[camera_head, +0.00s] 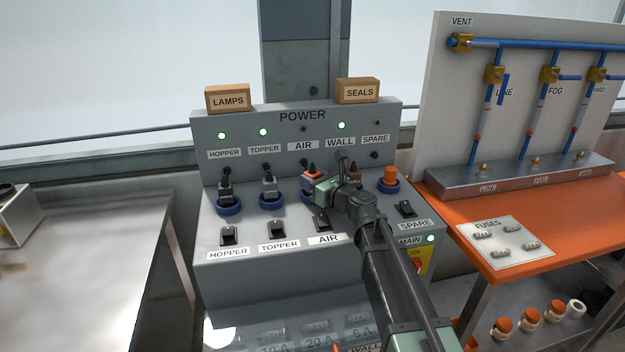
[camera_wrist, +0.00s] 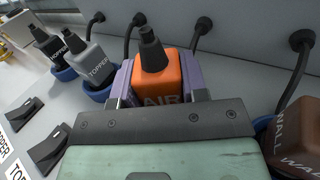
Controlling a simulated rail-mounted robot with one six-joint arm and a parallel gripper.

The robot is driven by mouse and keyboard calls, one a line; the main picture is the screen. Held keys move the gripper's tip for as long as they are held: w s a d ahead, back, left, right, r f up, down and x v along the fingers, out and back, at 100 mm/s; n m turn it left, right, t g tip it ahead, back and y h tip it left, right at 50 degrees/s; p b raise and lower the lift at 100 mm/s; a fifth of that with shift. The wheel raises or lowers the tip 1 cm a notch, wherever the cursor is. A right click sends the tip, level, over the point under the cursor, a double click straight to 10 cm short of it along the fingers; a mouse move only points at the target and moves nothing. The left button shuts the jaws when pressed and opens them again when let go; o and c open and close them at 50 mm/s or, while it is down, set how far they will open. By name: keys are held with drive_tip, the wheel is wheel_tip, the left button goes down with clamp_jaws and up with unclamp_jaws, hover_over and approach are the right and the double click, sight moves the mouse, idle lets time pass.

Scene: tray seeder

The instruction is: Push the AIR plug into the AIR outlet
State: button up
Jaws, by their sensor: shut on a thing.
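The orange AIR plug (camera_wrist: 165,77) stands between the two purple fingers of my gripper (camera_wrist: 160,88) in the wrist view. My gripper is shut on it. A dark cable leaves its top toward the panel. In the head view the orange plug (camera_head: 311,171) shows just beyond my gripper (camera_head: 314,181), in the AIR column. The blue collar of the AIR outlet (camera_head: 306,197) is mostly hidden behind my gripper, so I cannot tell how deep the plug sits. The AIR lamp (camera_head: 303,128) is dark.
The brown WALL plug (camera_wrist: 293,135) is close on the right. An orange SPARE plug or cap (camera_head: 389,177) stands farther right. The AIR switch (camera_head: 322,222) is in front.

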drive_tip(key=shift+f+b, duration=0.35)
drive_tip(key=shift+b, duration=0.05)
idle(0.4)
drive_tip(key=o, duration=1.1)
drive_tip(key=v, duration=1.1)
drive_tip(key=shift+r, duration=0.1)
drive_tip(key=s+d+r+n+g+h+p, duration=0.1)
drive_tip(key=s+r+n+g+h+p, duration=0.3)
drive_tip(key=s+r+n+g+p, duration=0.9)
drive_tip(key=s+d+r+n+h+p, duration=0.1)
drive_tip(key=s+d+n+h+p, duration=0.2)
drive_tip(key=p, duration=0.3)
drive_tip(key=s+d+r+n+h+p, duration=0.1)
drive_tip(key=s+d+n+h+p, duration=0.2)
drive_tip(key=d+n+p, duration=0.2)
drive_tip(key=s+d+r+n+h+p, duration=0.1)
drive_tip(key=s+d+n+h+p, duration=0.2)
drive_tip(key=p, duration=0.6)
drive_tip(key=shift+d+n, duration=0.95)
drive_tip(key=shift+n, duration=0.45)
